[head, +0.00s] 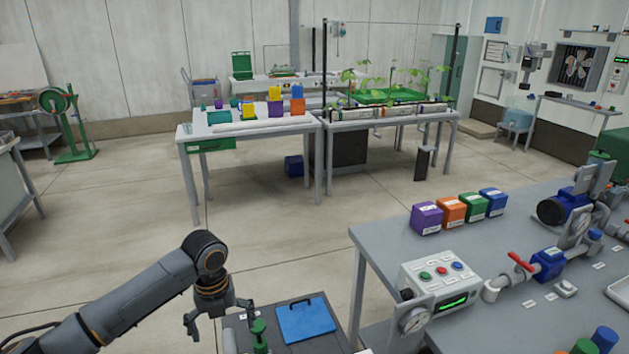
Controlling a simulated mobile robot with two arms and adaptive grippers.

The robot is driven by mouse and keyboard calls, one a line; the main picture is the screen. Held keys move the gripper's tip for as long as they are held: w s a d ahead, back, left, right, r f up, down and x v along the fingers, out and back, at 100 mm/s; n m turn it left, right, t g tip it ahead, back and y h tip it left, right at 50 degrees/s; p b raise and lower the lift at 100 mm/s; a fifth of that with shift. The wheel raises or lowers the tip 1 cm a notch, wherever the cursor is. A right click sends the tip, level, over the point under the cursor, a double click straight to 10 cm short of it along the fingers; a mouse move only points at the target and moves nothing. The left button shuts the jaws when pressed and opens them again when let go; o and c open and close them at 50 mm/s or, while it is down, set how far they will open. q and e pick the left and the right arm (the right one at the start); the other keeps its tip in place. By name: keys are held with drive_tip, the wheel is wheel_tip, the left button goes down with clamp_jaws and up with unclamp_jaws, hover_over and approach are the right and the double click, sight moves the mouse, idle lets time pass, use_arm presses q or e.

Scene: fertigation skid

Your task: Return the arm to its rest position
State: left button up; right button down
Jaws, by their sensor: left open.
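My left arm comes in from the lower left, bends at its elbow and points down. My left gripper (220,324) is open, with nothing visible between its fingers. It hangs at the left edge of a small dark cart top (322,332), beside a green knobbed object (259,333). I cannot tell whether it touches the cart. My right gripper is not in view.
A blue clipboard-like plate (306,320) lies on the cart. To the right, a grey bench (390,240) carries a button box (440,280), a gauge (414,321), red-handled valve piping (522,262) and several coloured boxes (450,211). The floor (120,230) behind the arm is clear.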

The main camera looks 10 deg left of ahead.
use_arm(q)
drive_tip(key=s+d+f+n+h, duration=0.1)
drive_tip(key=s+d+f+n, duration=0.1)
drive_tip(key=s+d+n, duration=0.1)
drive_tip(key=s+d+f+n+t, duration=0.1)
drive_tip(key=s+d+f+n, duration=0.2)
drive_tip(key=s+d, duration=0.2)
drive_tip(key=s+d+f+n+h, duration=0.1)
drive_tip(key=s+d+f+n, duration=0.2)
drive_tip(key=s+d+n, duration=0.1)
drive_tip(key=shift+s+d+f+t+h, duration=0.2)
drive_tip(key=shift+s+d+t+h, duration=0.1)
drive_tip(key=shift+s+d, duration=0.35)
drive_tip(key=s+a+r+n+t+y, duration=0.1)
drive_tip(key=s+a+n, duration=0.3)
drive_tip(key=s+n, duration=0.45)
drive_tip(key=s+a+n+t+y, duration=0.1)
drive_tip(key=s+a+n, duration=0.4)
drive_tip(key=n, duration=0.6)
wheel_tip(320, 180, down, 25)
drive_tip(key=s+d+g, duration=0.1)
drive_tip(key=s, duration=0.1)
drive_tip(key=s+a+f+m+g, duration=0.1)
drive_tip(key=s+a+f, duration=0.2)
drive_tip(key=s+f, duration=1.4)
drive_tip(key=shift+s+g+y, duration=0.15)
drive_tip(key=shift+g+y, duration=0.15)
